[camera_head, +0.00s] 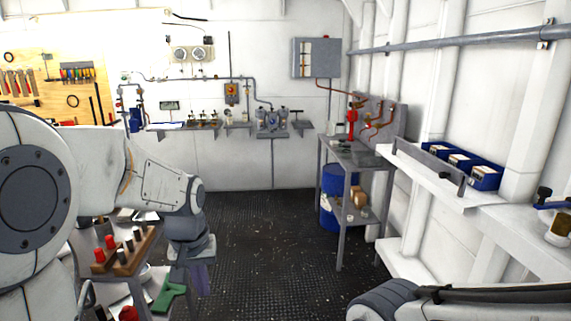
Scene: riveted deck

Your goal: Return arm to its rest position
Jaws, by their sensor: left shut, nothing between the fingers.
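My left arm comes in from the left, white and large in the picture. It bends down at its wrist, and my left gripper (202,278) hangs at its lower end, pointing down. The gripper is shut and empty, beside the right edge of a cluttered workbench. Part of my right arm shows at the bottom right; its gripper is out of the picture.
A wooden block (127,252) with red and dark pegs and a green tool (168,295) lie left of the gripper. Black riveted floor (265,235) is open in the middle. A metal table (350,155) and a wall shelf (440,180) stand right.

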